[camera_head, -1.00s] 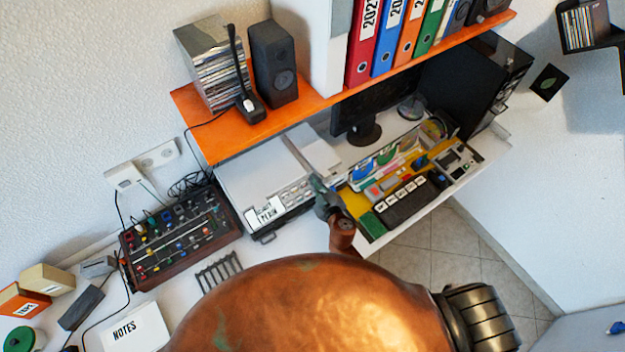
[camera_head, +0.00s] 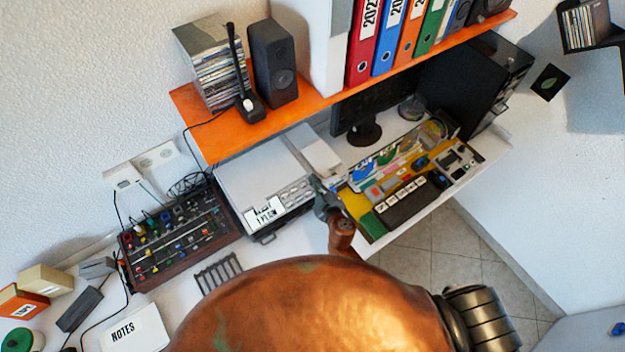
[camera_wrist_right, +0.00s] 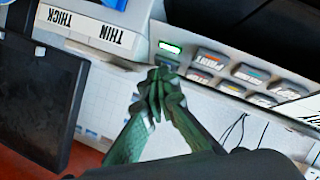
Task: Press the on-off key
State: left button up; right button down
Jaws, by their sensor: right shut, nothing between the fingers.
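The white machine (camera_head: 250,175) stands on the desk below the orange shelf, with a row of labelled keys on its front panel. In the right wrist view the panel shows a small green-lit window (camera_wrist_right: 170,47) and several grey keys (camera_wrist_right: 208,58), one reading PRINT. Labels THIN and THICK (camera_wrist_right: 85,28) are on the left. My right gripper (camera_wrist_right: 163,75) is shut and empty, its green fingertips just below the lit window. A small dark part at the tips is mostly hidden, and I cannot tell whether they touch it. In the head view the right gripper (camera_head: 324,198) is at the machine's right front corner.
A mixer with knobs (camera_head: 180,240) stands left of the machine. The orange shelf (camera_head: 215,140) overhangs behind, and a monitor (camera_head: 372,105) stands at the back.

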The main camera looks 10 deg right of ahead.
jog(key=shift+f, duration=0.15)
jog(key=shift+s+d+r+p, duration=0.1)
jog(key=shift+s+r+p, duration=0.25)
jog(key=shift+r+p, duration=0.45)
jog(key=shift+r, duration=0.1)
notch_tip(320, 180, up, 5)
jog(key=s+d+p, duration=0.1)
jog(key=s+p, duration=0.1)
jog(key=p, duration=0.2)
jog(key=shift+s+p, duration=0.4)
jog(key=shift+r, duration=0.1)
